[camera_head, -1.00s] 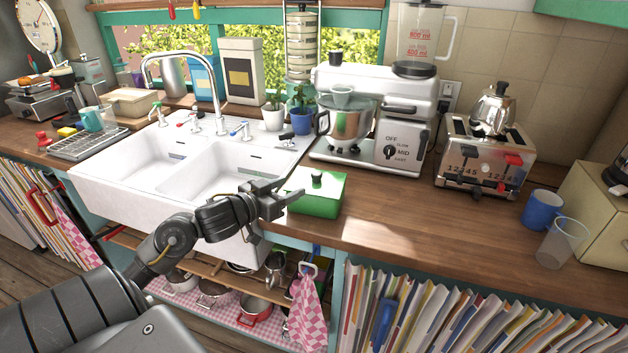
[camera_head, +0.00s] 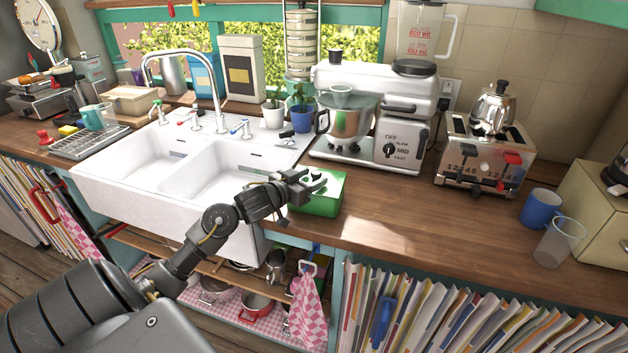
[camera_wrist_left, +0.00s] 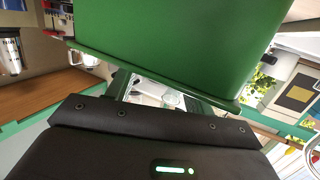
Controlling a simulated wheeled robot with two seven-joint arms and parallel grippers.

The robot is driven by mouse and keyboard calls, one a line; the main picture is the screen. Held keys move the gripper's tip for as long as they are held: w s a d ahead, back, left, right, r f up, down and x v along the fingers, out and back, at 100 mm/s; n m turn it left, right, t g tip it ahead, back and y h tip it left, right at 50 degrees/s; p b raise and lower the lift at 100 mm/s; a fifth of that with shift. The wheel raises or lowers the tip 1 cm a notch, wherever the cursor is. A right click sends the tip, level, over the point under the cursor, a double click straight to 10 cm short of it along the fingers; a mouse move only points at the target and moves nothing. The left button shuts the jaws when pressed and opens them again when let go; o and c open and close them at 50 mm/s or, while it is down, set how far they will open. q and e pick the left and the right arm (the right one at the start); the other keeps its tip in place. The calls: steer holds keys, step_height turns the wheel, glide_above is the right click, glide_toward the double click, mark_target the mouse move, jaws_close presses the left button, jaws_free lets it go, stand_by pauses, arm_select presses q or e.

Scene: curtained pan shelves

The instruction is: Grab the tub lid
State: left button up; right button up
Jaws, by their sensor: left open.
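The green tub (camera_head: 318,206) stands on the wooden counter just right of the sink, with its green lid (camera_head: 336,180) on top. My left gripper (camera_head: 318,181) is open at the lid, with its fingers around where the lid's dark knob was seen; the knob is now hidden or merges with the dark fingers. I cannot tell whether the fingers touch it. In the left wrist view the tub (camera_wrist_left: 165,35) fills the upper middle, close to the gripper's dark body. The fingertips are not clear there. My right gripper is not in view.
The white double sink (camera_head: 130,200) lies left of the tub. A stand mixer (camera_head: 395,110) stands behind and right of it, with a blue plant pot (camera_head: 301,121) behind. A toaster (camera_head: 482,160) and blue mug (camera_head: 540,208) are farther right. The counter between is clear.

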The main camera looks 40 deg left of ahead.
arm_select(q)
steer(key=shift+c, duration=0.3)
steer(key=c, duration=1)
steer(key=shift+c, duration=0.3)
steer(key=shift+r, duration=0.15)
jaws_close()
steer(key=shift+r, duration=0.25)
step_height(320, 180, up, 2)
steer(key=shift+r, duration=0.1)
steer(key=s+a+r+b, duration=0.1)
steer(key=s+a+r, duration=0.8)
steer(key=s+r, duration=0.1)
steer(key=shift+s, duration=0.3)
